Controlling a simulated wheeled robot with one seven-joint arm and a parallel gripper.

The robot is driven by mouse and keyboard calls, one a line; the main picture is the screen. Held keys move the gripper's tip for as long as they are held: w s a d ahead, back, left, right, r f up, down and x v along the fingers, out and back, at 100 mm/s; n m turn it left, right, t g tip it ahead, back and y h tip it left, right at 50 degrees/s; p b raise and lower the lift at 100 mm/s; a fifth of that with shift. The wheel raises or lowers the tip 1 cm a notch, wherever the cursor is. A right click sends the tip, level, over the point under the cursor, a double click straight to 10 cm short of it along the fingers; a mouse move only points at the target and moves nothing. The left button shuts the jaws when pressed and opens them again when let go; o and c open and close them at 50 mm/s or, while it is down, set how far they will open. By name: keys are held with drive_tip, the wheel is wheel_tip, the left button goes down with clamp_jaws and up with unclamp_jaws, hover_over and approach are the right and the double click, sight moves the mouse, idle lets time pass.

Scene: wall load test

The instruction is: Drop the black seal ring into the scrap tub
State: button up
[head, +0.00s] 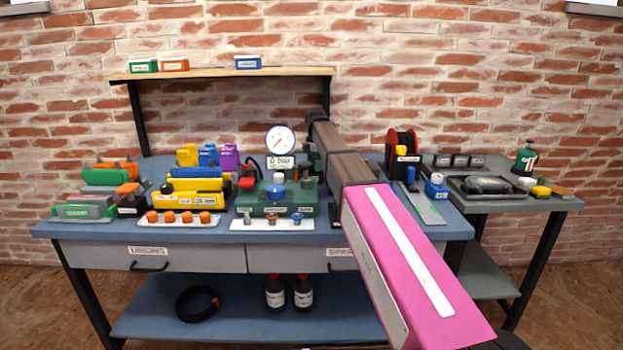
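My arm reaches from the lower right over the bench (205,235). I cannot make out my gripper's fingers; the arm's far end is dark and its links hide what is behind them. A black ring-shaped coil (181,308) with a small orange mark lies on the lower shelf; I cannot tell whether it is the seal ring. No small black seal ring can be picked out on the bench. I cannot identify a scrap tub in this view.
A round gauge (280,140) stands behind a green block (306,197). White trays of orange caps (178,224) and small fittings (272,226) lie at the front edge. A side table (560,204) stands right. Dark bottles (275,292) stand below.

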wheel_tip(320, 180, up, 11)
idle(0.7)
drive_tip(key=shift+f, duration=0.1)
